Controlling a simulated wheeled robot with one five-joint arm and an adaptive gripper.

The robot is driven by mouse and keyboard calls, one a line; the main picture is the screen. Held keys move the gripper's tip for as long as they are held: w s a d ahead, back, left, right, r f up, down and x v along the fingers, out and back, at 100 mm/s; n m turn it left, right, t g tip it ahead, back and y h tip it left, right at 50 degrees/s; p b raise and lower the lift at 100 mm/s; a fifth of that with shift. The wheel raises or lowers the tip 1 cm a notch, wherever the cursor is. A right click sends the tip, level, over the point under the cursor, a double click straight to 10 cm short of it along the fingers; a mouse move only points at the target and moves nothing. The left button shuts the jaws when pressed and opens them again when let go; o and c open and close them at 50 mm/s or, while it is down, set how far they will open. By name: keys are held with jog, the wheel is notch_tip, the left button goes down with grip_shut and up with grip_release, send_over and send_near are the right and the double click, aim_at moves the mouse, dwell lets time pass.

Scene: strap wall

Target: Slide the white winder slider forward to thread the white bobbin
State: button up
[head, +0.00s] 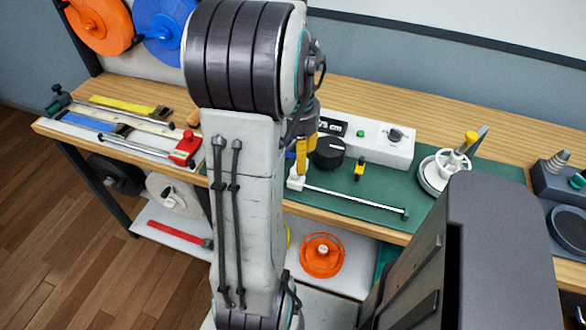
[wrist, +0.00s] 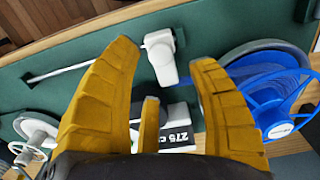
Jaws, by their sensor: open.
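The white winder slider (head: 296,183) sits at the left end of a thin metal rod on the green mat. In the wrist view the slider (wrist: 161,57) shows between and just beyond my yellow fingertips. My gripper (head: 303,155) is open above it, partly hidden behind my arm in the head view. In the wrist view the fingers of my gripper (wrist: 165,60) are spread with nothing held; whether any touches the slider I cannot tell. The white bobbin (head: 435,174) stands to the right past the rod's other end; it also shows at the wrist view's left (wrist: 38,126).
A white control box (head: 372,146) with a black knob (head: 328,152) stands behind the rod. A small yellow-and-black piece (head: 359,170) lies between them. A blue spool (wrist: 280,100) is beside my gripper. Straps and a red-ended clamp (head: 186,150) lie at the left. Dark equipment stands at the right.

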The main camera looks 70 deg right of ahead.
aim_at(296, 178)
jog(key=shift+f, duration=2.65)
grip_shut()
